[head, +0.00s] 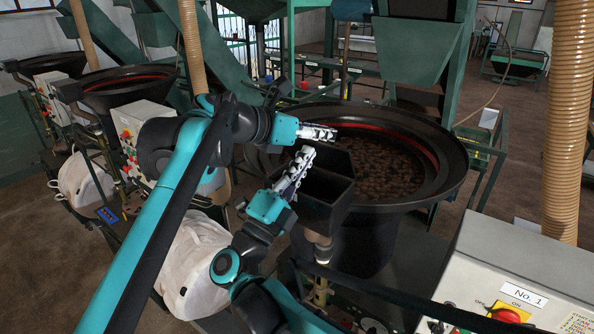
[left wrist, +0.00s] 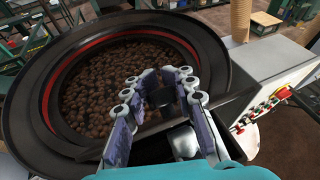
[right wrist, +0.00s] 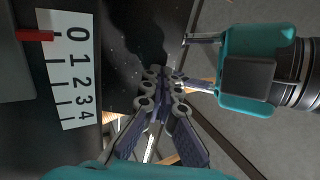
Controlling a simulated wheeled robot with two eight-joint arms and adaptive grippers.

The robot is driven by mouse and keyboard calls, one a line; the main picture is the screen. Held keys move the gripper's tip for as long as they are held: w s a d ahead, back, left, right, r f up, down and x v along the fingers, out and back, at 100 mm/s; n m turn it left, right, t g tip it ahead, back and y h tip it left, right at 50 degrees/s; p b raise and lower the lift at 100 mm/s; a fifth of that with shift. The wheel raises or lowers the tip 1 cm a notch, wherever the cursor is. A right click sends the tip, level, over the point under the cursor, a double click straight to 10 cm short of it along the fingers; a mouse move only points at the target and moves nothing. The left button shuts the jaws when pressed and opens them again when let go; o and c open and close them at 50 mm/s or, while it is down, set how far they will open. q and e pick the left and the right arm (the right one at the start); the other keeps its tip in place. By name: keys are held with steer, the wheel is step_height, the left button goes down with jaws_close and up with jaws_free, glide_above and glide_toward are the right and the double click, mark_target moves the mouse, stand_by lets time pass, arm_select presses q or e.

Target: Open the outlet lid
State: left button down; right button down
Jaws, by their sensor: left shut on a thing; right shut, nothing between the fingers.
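The black outlet box (head: 325,196) hangs at the near left rim of the round hopper (head: 455,165), which is full of brown pieces. My left gripper (head: 333,133) is at the box's top, over the hopper rim. In the left wrist view its fingers (left wrist: 155,80) close on a small dark piece (left wrist: 160,98), which seems part of the lid; I cannot tell how far the lid is open. My right gripper (head: 308,152) is shut and empty just left of the box, below the left one. In the right wrist view its fingertips (right wrist: 163,75) meet beside a dark surface.
A white scale (right wrist: 70,70) marked 0 to 4 has a red pointer (right wrist: 35,35) near 0. A control box labelled No. 1 (head: 520,270) stands at the right. A white bag (head: 195,265) hangs below my arms. A hose (head: 568,110) rises at the right.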

stand_by(0.3)
arm_select(q)
steer(key=shift+f, duration=0.1)
arm_select(e)
steer(key=shift+x, duration=0.8)
arm_select(q)
steer(key=c, duration=1.4)
jaws_free()
steer(key=shift+o, duration=0.9)
steer(key=shift+s+a, duration=0.1)
arm_select(e)
steer(key=shift+a, duration=0.1)
steer(key=shift+r, duration=0.1)
